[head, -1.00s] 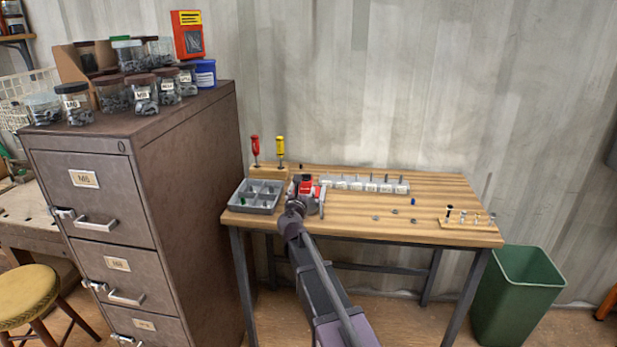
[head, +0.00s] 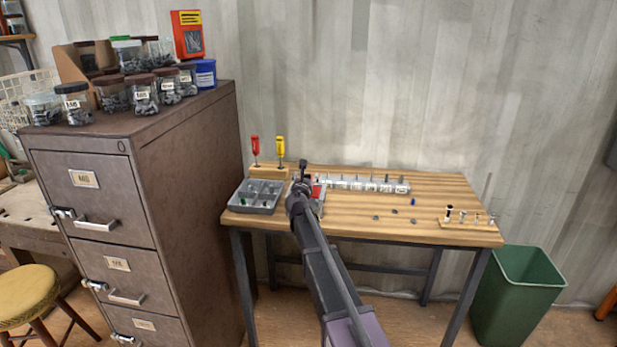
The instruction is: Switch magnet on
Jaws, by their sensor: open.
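A small red block (head: 316,191), which may be the magnet, stands on the wooden workbench (head: 360,220) just right of the grey compartment tray. My arm reaches over the bench from the front. My gripper (head: 303,170) is open, above and in front of the red block's left part in this view, and hides much of it. Whether the fingers touch the block cannot be told. Any switch or lever on it is hidden or too small to see.
The grey tray (head: 256,196) is left, with red (head: 255,148) and yellow (head: 280,147) screwdrivers behind it. A labelled row of compartments (head: 365,184) is right. Small loose parts and a wooden peg strip (head: 468,221) lie farther right. A filing cabinet (head: 185,190) stands left.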

